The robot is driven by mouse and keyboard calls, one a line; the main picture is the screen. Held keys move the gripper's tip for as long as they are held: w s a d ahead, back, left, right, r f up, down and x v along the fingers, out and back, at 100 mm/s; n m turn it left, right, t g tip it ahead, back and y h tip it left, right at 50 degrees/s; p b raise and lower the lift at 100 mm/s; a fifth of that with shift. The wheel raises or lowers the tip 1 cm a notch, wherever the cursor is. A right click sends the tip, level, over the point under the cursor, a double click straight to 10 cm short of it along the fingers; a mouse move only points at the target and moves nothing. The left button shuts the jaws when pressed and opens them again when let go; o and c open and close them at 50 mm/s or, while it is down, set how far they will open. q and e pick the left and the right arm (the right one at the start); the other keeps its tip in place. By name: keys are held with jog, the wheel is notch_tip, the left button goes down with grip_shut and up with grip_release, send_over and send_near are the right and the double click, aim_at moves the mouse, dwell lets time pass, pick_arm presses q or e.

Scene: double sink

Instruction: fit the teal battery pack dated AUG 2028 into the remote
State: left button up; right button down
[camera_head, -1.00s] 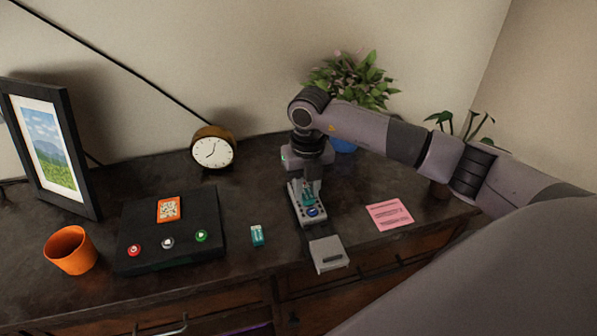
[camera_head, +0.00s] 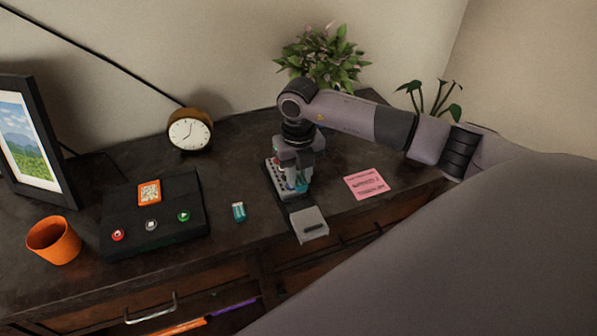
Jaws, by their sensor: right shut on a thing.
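The grey remote (camera_head: 271,178) lies on the dark desk right of centre, partly hidden by my right gripper (camera_head: 301,187). My right gripper points down at the remote and is shut on a teal battery pack (camera_head: 302,183). The pack is low over the remote's near right part; I cannot tell whether it touches the remote or sits in it. A second teal and white pack (camera_head: 239,211) stands on the desk left of the remote. The date on either pack is too small to read. My left gripper is not in view.
A light grey cover piece (camera_head: 310,224) lies by the desk's front edge. A black box with buttons (camera_head: 153,226), an orange cup (camera_head: 54,240) and a clock (camera_head: 190,130) are left. A pink note (camera_head: 366,184) lies right, with a plant (camera_head: 322,60) behind.

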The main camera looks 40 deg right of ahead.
jog(key=b, duration=0.4)
send_over(298, 205)
jog(key=shift+f, duration=2.6)
jog(key=shift+f+b, duration=0.7)
jog(key=shift+f, duration=0.65)
jog(key=c, duration=0.8)
grip_release()
jog(key=shift+r, duration=3.6)
